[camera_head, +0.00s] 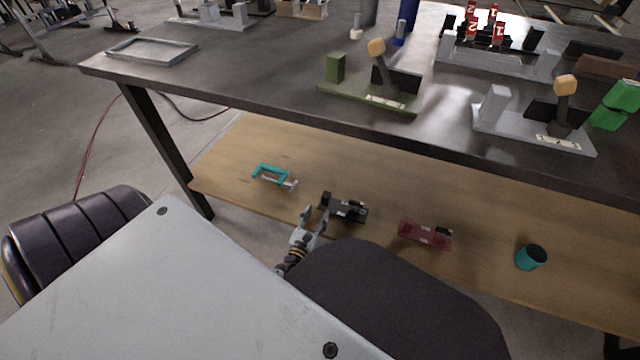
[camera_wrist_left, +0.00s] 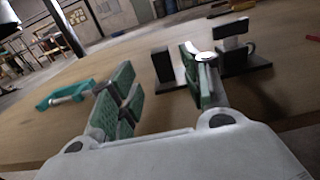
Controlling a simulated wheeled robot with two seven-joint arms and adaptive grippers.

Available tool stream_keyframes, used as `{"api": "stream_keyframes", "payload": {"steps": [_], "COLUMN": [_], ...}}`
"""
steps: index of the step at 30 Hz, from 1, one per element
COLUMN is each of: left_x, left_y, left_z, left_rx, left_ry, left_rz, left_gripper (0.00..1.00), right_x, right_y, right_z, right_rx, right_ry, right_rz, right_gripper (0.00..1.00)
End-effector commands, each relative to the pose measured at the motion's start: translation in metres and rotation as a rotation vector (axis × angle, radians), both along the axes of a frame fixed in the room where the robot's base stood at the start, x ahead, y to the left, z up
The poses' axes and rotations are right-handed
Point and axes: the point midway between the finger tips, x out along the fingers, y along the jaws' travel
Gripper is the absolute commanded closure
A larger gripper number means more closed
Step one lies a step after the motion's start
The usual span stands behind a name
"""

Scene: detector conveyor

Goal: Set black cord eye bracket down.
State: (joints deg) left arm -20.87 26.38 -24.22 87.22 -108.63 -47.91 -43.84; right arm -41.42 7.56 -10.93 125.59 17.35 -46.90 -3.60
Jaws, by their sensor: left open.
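The black cord eye bracket (camera_head: 345,208) rests on the wooden lower shelf (camera_head: 238,160). It also shows in the left wrist view (camera_wrist_left: 258,63), with its upright black block (camera_wrist_left: 163,66) seen between my fingers and the rest partly hidden behind the right finger. My left gripper (camera_head: 314,218) is open and empty, just in front of and to the left of the bracket, its fingers pointing toward the shelf. In the left wrist view the gripper (camera_wrist_left: 160,92) shows its green finger pads spread apart. My right gripper is out of view.
A teal clamp-like piece (camera_head: 271,174) lies left of the bracket, and a red bracket (camera_head: 425,234) and a teal cup (camera_head: 530,257) stand to its right. The dark upper table (camera_head: 270,90) overhangs the shelf. Bare wood separates these objects.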

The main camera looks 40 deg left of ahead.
Motion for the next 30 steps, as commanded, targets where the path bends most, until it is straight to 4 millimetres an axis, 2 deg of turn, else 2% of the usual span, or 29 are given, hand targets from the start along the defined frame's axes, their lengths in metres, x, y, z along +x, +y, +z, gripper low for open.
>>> {"api": "stream_keyframes", "payload": {"steps": [3,8,30], "left_x": [-0.011,-0.018,-0.018], "left_y": [-0.003,-0.004,-0.004], "left_z": [0.001,0.001,0.000], "left_rx": [0.001,0.000,0.000], "left_ry": [0.000,-0.001,-0.001], "left_rz": [0.000,0.000,0.000], "left_gripper": [0.53,0.53,0.53], "right_x": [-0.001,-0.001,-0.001], "right_y": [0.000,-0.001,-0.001], "right_z": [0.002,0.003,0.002], "right_rx": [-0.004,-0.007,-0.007], "right_ry": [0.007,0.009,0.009], "right_rz": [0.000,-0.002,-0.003], "right_gripper": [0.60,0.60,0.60]}}
